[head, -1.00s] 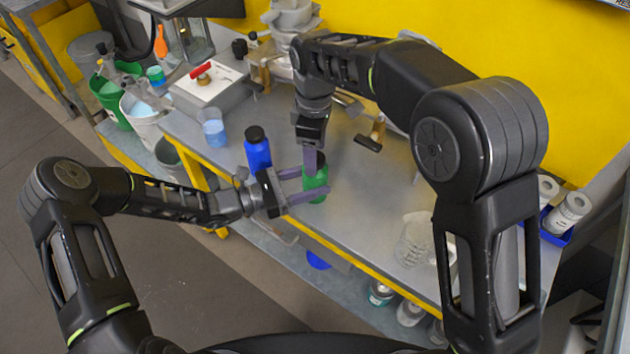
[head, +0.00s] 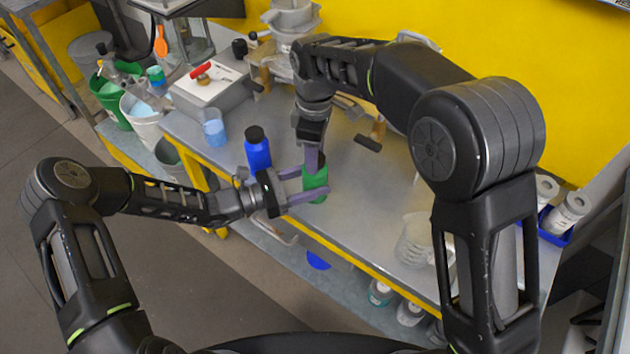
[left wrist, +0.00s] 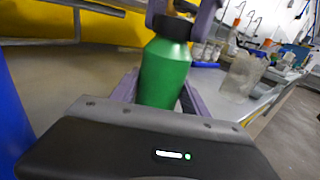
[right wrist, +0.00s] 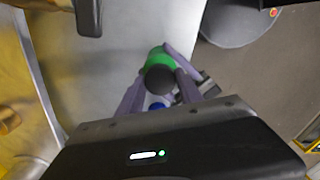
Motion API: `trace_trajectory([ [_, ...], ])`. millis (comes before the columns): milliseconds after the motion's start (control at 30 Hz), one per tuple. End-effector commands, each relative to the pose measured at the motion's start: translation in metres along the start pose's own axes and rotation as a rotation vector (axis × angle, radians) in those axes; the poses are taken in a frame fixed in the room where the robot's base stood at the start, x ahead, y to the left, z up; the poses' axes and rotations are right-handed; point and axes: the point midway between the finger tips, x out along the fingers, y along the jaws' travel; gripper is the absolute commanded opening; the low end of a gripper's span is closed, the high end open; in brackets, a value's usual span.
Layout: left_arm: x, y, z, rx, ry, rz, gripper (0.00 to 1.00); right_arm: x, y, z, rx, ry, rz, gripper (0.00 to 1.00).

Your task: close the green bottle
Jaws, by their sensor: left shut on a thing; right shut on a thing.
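The green bottle (head: 315,181) stands upright at the table's front edge. My left gripper (head: 317,183) is shut on its body from the left side, and the green body also shows in the left wrist view (left wrist: 164,72). A black cap (left wrist: 173,27) sits at the top of the bottle and appears to touch it. My right gripper (head: 313,166) points down from above and is shut on this cap. In the right wrist view the dark round cap (right wrist: 160,79) covers part of the green bottle (right wrist: 157,57). Whether the cap is fully seated cannot be told.
A blue bottle with a black cap (head: 257,149) stands just left of the green bottle, near my left gripper. A beaker of blue liquid (head: 213,128) is farther left. A clear beaker (head: 412,241) stands at the right. The table middle is mostly clear.

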Motion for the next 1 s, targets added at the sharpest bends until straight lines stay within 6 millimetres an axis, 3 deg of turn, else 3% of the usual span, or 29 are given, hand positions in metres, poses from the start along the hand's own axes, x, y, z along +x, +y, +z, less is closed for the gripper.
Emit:
trace_trajectory([
  [133, 0.0000, -0.0002, 0.0000, 0.000, 0.000, 0.000, 0.00, -0.0002, 0.0002, -0.0001, 0.000, 0.000, 0.001, 0.00],
  [367, 0.0000, -0.0002, 0.0000, 0.000, 0.000, 0.000, 0.00, -0.0002, 0.0003, -0.0001, 0.050, 0.000, 0.001, 0.00],
  [467, 0.0000, -0.0002, 0.0000, 0.000, 0.000, 0.000, 0.00, -0.0001, 0.0003, -0.0001, 0.182, 0.000, 0.001, 0.00],
  [800, 0.0000, -0.0002, 0.0000, 0.000, 0.000, 0.000, 0.00, 0.0005, -0.0001, -0.0005, 0.972, 0.000, 0.001, 0.00],
  [967, 0.0000, -0.0002, 0.0000, 0.000, 0.000, -0.001, 0.00, 0.0005, 0.0001, -0.0003, 0.988, 0.000, 0.000, 0.00],
  [1000, 0.0000, -0.0002, 0.0000, 0.000, 0.000, -0.001, 0.00, 0.0005, 0.0001, -0.0003, 0.988, 0.000, 0.000, 0.44],
])
